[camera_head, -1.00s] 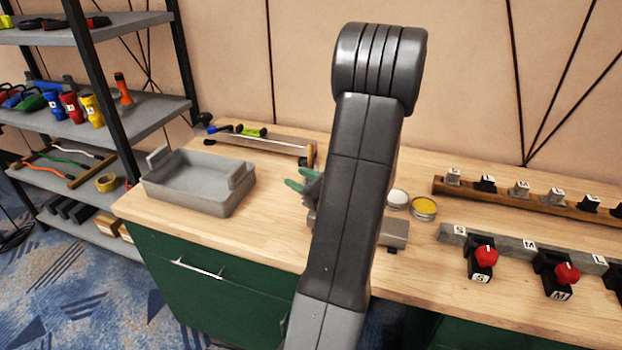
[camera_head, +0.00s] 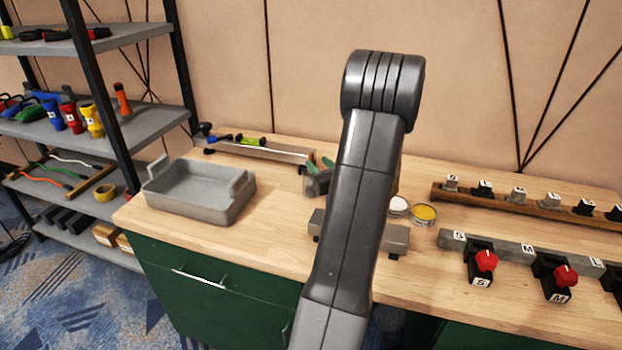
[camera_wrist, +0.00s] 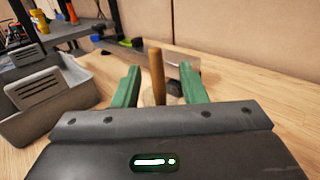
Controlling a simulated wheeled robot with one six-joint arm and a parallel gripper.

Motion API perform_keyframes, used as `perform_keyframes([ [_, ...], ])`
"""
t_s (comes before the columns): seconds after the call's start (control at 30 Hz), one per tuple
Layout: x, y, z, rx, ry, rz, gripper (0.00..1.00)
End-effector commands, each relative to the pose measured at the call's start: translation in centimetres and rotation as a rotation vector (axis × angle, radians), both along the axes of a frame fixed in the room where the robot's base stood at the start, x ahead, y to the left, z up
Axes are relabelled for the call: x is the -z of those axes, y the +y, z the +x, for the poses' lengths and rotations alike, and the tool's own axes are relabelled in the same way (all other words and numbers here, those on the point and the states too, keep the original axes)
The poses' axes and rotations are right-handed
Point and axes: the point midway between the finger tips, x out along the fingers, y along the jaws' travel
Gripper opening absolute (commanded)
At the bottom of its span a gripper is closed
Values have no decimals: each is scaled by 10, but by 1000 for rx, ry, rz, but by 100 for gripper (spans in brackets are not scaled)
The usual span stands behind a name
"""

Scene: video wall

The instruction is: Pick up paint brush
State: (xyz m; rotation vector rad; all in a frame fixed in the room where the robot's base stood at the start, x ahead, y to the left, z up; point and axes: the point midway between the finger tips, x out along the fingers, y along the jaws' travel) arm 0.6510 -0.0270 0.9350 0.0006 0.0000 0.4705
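An upright wooden handle (camera_wrist: 157,72) shows in the wrist view between my green fingers; I take it for the paint brush. Its lower end is hidden behind my gripper body and its bristles do not show clearly. My gripper (camera_wrist: 160,68) is open, with one finger on each side of the handle and visible gaps to both. In the head view my gripper (camera_head: 320,163) is over the back of the workbench, near the right end of a tool rack (camera_head: 270,150). My arm hides part of this area.
A grey tray (camera_head: 190,212) sits on the workbench (camera_head: 270,225) to the left. White (camera_head: 399,204) and yellow (camera_head: 423,212) paint cans and a low grey block (camera_head: 396,237) are near my arm. Labelled racks stand at right. Shelves (camera_head: 155,125) stand at left.

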Motion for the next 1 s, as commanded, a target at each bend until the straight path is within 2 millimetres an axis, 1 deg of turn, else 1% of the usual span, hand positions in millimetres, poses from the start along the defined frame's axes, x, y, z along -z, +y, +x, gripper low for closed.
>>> perform_keyframes([
  [0.17, -3, 17, 22, -4, 0, 0, 38],
  [0.3, -2, 24, 37, -2, 0, 0, 38],
  [0.4, -1, 26, 41, -1, 0, 0, 38],
  [0.6, -1, 26, 41, -1, 0, 0, 38],
  [0.8, -1, 25, 41, -1, 0, 0, 0],
  [1.0, -1, 26, 41, -1, 0, 0, 0],
])
